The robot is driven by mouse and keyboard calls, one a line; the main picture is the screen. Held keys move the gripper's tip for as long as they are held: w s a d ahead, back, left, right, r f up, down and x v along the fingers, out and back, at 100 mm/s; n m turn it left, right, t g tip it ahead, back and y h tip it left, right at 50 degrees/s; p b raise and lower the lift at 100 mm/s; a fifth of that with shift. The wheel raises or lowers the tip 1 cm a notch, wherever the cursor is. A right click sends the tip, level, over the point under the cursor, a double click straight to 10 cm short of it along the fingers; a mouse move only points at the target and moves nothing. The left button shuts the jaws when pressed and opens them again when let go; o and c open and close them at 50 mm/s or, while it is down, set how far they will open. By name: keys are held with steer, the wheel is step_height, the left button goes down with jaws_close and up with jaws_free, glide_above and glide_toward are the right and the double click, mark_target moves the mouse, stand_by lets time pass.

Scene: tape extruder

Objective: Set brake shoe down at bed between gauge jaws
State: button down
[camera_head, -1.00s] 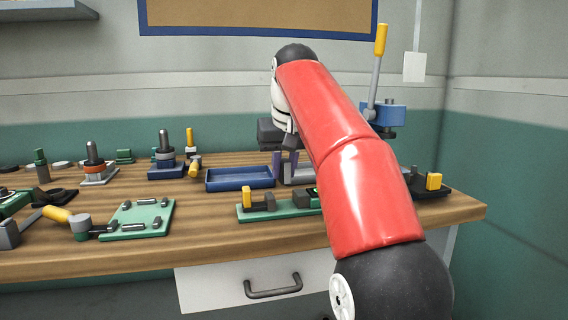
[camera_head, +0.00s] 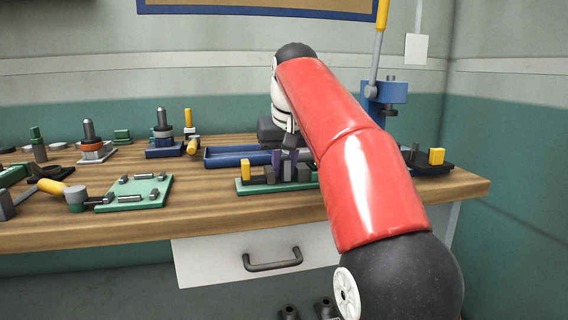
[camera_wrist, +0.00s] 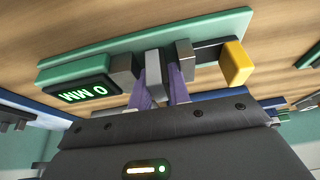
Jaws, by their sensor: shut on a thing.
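The gauge in the head view has a green base (camera_head: 243,187) and a yellow block (camera_head: 245,170). It also shows in the wrist view (camera_wrist: 215,23), with a lit display (camera_wrist: 82,94), a dark grey jaw (camera_wrist: 123,70) and a second grey jaw (camera_wrist: 184,52). My gripper (camera_head: 287,168) is over the gauge. In the wrist view its purple fingers (camera_wrist: 160,82) are shut on the grey brake shoe (camera_wrist: 153,70). The shoe appears between the two jaws. I cannot tell whether it touches the bed. In the head view the shoe is hard to make out.
A blue tray (camera_head: 222,163) lies just behind the gauge. A black fixture with a yellow block (camera_head: 437,156) stands to the right, and a blue lever press (camera_head: 388,92) behind it. A green plate with pins (camera_head: 135,193) lies left. Bare wood separates the plate and gauge.

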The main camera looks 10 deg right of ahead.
steer(key=c, duration=1.2)
jaws_free()
steer(key=shift+c, duration=0.2)
steer(key=shift+s+r, duration=0.1)
steer(key=shift+r, duration=0.45)
steer(key=p+v, duration=0.3)
steer(key=v, duration=0.4)
steer(key=shift+s+f, duration=0.1)
steer(key=shift+f, duration=0.05)
steer(key=s+f+t, duration=0.1)
steer(key=s+f, duration=2.5)
steer(key=f, duration=0.2)
steer(key=shift+f, duration=0.2)
